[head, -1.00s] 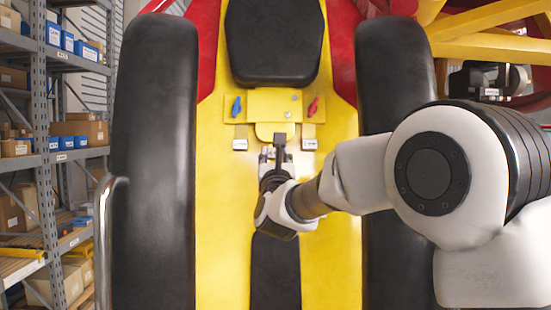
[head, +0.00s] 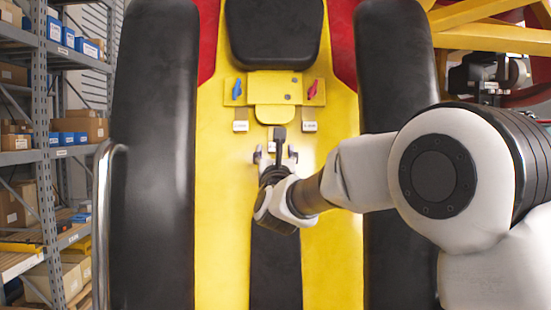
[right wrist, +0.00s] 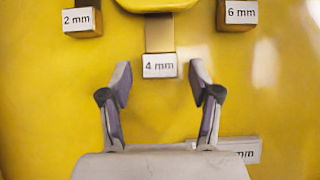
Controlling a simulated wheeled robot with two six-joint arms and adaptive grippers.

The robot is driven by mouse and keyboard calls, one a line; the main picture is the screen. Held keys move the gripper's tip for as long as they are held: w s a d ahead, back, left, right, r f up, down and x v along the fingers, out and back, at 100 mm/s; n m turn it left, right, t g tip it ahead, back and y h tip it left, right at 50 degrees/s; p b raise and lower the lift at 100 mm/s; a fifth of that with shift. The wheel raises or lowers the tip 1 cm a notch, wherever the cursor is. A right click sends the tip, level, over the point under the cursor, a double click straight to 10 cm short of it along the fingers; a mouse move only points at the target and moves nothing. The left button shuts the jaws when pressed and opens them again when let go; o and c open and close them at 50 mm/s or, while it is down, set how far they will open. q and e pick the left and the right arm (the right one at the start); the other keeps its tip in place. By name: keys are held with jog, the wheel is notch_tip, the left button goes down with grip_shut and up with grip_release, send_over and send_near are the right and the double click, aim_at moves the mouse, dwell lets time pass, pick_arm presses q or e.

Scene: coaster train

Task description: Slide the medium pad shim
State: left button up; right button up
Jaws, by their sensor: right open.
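The medium pad shim, labelled "4 mm" (right wrist: 160,66), sticks out from under the yellow rounded pad (right wrist: 155,4) in the right wrist view. My right gripper (right wrist: 160,78) is open, with one finger on either side of the shim's label end and visible gaps to it. My left gripper is not in view.
The "2 mm" shim (right wrist: 83,20) and "6 mm" shim (right wrist: 240,14) flank the middle one. A partly hidden "mm" label (right wrist: 242,150) lies behind my gripper. Blue (head: 237,90) and red (head: 312,90) knobs sit on the plate.

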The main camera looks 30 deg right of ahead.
jog(key=v, duration=1.1)
jog(key=shift+s+f, duration=0.25)
jog(key=shift+a, duration=0.15)
